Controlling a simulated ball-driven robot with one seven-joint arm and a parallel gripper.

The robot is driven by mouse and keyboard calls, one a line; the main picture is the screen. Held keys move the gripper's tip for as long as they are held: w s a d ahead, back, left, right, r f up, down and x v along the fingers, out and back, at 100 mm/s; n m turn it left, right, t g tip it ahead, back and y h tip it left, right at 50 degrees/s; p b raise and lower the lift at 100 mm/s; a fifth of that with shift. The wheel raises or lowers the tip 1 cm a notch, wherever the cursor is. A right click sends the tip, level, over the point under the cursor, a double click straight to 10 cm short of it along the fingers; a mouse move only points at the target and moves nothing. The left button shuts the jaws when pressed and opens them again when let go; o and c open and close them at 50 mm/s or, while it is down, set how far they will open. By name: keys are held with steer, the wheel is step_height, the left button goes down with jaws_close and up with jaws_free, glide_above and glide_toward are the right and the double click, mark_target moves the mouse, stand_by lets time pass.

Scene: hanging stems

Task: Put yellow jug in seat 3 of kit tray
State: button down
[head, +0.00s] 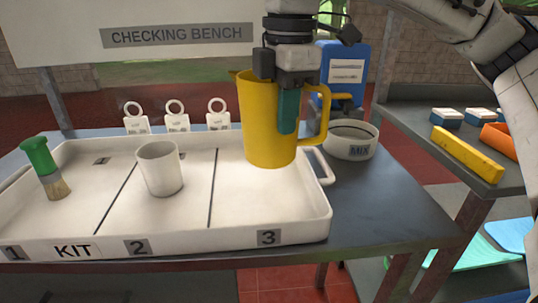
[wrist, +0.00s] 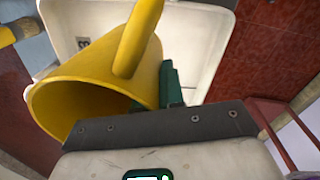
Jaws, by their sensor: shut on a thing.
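The yellow jug (head: 257,135) is upright over seat 3 (head: 285,205), the right compartment of the white kit tray (head: 200,241). I cannot tell whether its base touches the tray floor. My gripper (head: 288,112) comes down from above and its green fingers are shut on the jug's side, near the handle on the right. In the wrist view the jug (wrist: 95,85) shows its open mouth and handle, with a green finger (wrist: 170,85) against its wall and the white tray (wrist: 200,50) beyond.
Seat 2 holds a white cup (head: 160,169); seat 1 holds a green-handled brush (head: 46,168). A round white MIX bowl (head: 350,141) stands close right of the tray. Several white ring-topped tags (head: 177,116) stand behind it. A blue container (head: 340,70) is at the back.

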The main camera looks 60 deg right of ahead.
mark_target(269, 165)
steer(key=shift+w+a+f+b, duration=0.2)
steer(key=shift+w+f, duration=0.2)
steer(key=shift+f, duration=0.15)
steer(key=shift+w+a+f+b, duration=0.1)
steer(key=shift+w+a+f, duration=0.05)
steer(key=shift+w+f, duration=0.3)
steer(key=shift+w+a+f+b, duration=0.15)
steer(key=shift+f+b, duration=0.75)
steer(key=shift+f, duration=0.95)
steer(key=c, duration=1.2)
jaws_free()
steer(key=shift+f, duration=0.15)
steer(key=shift+c, duration=0.2)
step_height(269, 165, up, 12)
steer(key=p, duration=0.4)
steer(key=shift+s+a+p, duration=0.15)
steer(key=shift+s+p, duration=0.1)
steer(key=shift+p, duration=0.05)
